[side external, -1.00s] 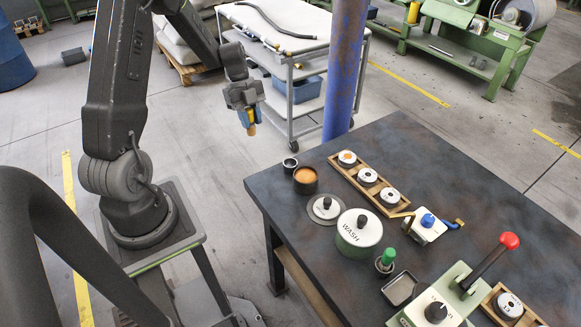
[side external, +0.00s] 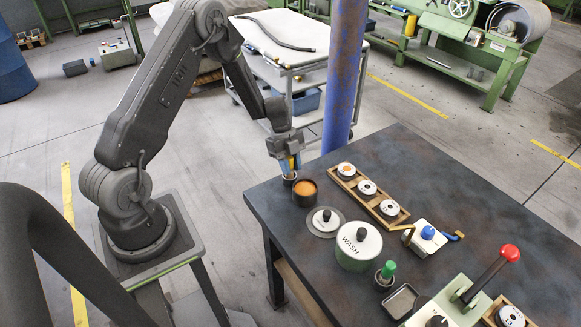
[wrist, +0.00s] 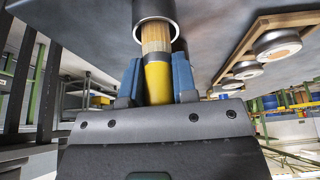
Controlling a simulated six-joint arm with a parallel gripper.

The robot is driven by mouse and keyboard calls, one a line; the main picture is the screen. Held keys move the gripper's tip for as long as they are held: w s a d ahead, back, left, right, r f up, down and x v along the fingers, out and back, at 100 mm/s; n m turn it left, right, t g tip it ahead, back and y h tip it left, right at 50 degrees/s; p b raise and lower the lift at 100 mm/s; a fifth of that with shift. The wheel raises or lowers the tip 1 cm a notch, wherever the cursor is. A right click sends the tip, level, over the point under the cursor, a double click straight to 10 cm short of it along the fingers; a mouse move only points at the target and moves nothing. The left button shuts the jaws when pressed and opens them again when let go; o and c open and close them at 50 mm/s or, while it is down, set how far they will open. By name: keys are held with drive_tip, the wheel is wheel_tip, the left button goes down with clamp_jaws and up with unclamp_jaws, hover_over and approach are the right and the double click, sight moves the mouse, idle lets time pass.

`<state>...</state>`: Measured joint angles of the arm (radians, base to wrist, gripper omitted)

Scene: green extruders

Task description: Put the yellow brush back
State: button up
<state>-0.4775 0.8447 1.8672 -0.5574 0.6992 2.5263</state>
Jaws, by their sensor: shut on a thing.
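My gripper (side external: 290,164) is shut on the yellow brush and points down at the table's left corner. In the wrist view the yellow brush (wrist: 158,82) sits between the two blue fingers. Its tan end reaches into the mouth of a small dark cup (wrist: 170,8). The same cup (side external: 289,182) stands at the table edge in the side view, right under the fingers. How deep the tan end goes, and whether it touches the bottom, is hidden.
A wider dark pot with orange contents (side external: 305,193) stands close beside the cup. A wooden rack (side external: 378,203) with several round discs, a WASH pot (side external: 359,247) and a blue post (side external: 341,85) are nearby. The table's right part (side external: 470,190) is clear.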

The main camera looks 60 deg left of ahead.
drive_tip(key=shift+f, duration=0.4)
drive_tip(key=shift+f, duration=0.1)
drive_tip(key=o, duration=0.9)
